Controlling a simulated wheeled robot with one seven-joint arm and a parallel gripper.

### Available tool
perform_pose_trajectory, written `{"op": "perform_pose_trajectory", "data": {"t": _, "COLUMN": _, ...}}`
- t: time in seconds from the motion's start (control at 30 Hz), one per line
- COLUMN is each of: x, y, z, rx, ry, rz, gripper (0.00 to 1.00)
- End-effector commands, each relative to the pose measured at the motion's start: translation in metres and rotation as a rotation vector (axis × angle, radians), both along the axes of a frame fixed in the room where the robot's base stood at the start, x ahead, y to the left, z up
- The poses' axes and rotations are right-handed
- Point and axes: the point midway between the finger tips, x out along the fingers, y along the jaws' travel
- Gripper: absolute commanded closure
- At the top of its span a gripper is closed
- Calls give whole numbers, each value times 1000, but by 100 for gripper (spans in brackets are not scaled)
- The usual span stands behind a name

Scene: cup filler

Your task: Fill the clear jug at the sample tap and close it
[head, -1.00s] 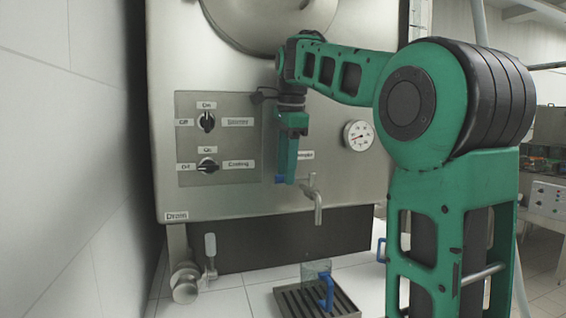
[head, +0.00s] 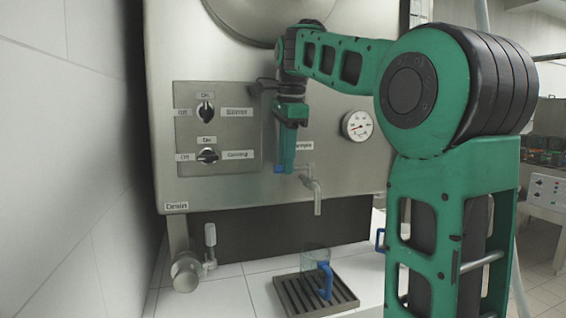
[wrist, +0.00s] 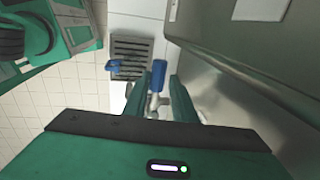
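The sample tap (head: 316,195) is a bent metal spout on the front of the steel tank. Its blue lever (wrist: 159,74) shows in the wrist view, in line with the gap between my fingers; a bit of it shows in the head view. My gripper (wrist: 156,100) is open, its two green fingers apart, close to the lever. I cannot tell whether they touch it. The clear jug (head: 313,259) with a blue handle (head: 326,282) stands upright on the slotted drip tray (head: 289,300), below the spout. I see no liquid running or in the jug.
The tank front (head: 240,195) carries two black knobs (head: 206,110) and a round gauge (head: 357,125). A drain valve (head: 187,275) sits at the lower left. Another blue handle (head: 380,240) is partly hidden behind my arm.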

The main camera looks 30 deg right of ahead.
Motion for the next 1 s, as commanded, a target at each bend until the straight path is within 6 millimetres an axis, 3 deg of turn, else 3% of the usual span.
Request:
{"op": "perform_pose_trajectory", "data": {"t": 0.03, "x": 4, "y": -1, "z": 4, "rx": -6, "ry": -21, "rz": 1, "gripper": 66}}
{"op": "perform_pose_trajectory", "data": {"t": 0.07, "x": 4, "y": -1, "z": 4, "rx": -6, "ry": -21, "rz": 1, "gripper": 60}}
{"op": "perform_pose_trajectory", "data": {"t": 0.47, "x": 2, "y": -1, "z": 6, "rx": -4, "ry": -13, "rz": 0, "gripper": 60}}
{"op": "perform_pose_trajectory", "data": {"t": 0.73, "x": -4, "y": 1, "z": 30, "rx": -2, "ry": -15, "rz": -1, "gripper": 60}}
{"op": "perform_pose_trajectory", "data": {"t": 1.0, "x": -15, "y": 3, "z": 70, "rx": 0, "ry": -17, "rz": 2, "gripper": 60}}
